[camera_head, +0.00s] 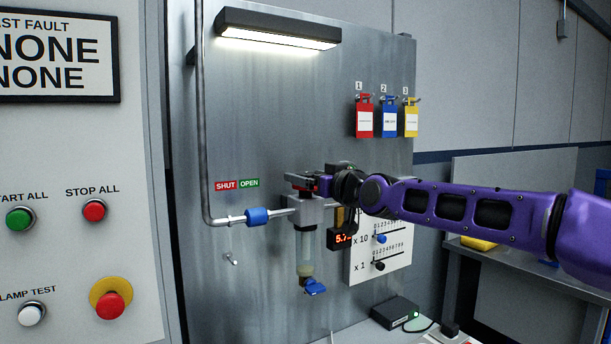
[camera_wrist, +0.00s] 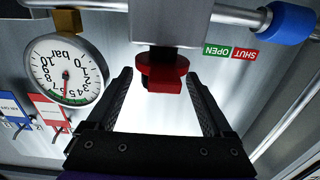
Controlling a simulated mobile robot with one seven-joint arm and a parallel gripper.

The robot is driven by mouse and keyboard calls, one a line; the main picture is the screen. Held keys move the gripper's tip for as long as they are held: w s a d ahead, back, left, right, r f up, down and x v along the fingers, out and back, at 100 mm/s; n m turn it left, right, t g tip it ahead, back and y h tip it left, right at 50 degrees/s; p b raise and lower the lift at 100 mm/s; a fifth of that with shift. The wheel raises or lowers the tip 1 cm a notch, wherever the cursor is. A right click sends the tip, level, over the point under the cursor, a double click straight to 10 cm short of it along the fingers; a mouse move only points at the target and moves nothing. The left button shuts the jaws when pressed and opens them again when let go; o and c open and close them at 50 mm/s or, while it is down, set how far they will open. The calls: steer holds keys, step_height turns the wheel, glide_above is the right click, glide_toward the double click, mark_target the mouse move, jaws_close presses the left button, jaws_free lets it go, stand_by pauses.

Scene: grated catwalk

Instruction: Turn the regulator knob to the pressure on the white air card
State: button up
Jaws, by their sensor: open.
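The red regulator knob (camera_wrist: 163,68) sits on the grey regulator body (camera_wrist: 170,22) in the wrist view. In the head view the body (camera_head: 308,212) is on the metal panel, with the knob mostly behind my gripper. My gripper (camera_wrist: 159,78) is open, one finger on either side of the knob, with gaps visible; in the head view my gripper (camera_head: 318,184) is just above the body. A round bar gauge (camera_wrist: 66,70) appears upside down, its red needle near 5 to 6. A red digital display (camera_head: 342,238) seems to read 5.7. I cannot identify the air card with certainty.
A white board (camera_head: 362,268) with number rows and pegs is right of the regulator. Red (camera_head: 364,120), blue (camera_head: 389,120) and yellow (camera_head: 411,120) tags hang above. A pipe with a blue fitting (camera_head: 257,216) is at left. A filter bowl (camera_head: 306,250) hangs below the body.

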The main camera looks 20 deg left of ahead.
steer(key=shift+w+a, duration=0.4)
steer(key=shift+a, duration=0.1)
jaws_close()
steer(key=shift+f+n+g+y+p, duration=0.15)
steer(key=shift+n+g+y+p, duration=0.2)
steer(key=shift+g, duration=0.25)
steer(key=shift+s+n+g+y, duration=0.1)
steer(key=shift+n+g+y, duration=0.25)
steer(key=shift+n+g, duration=0.15)
jaws_free()
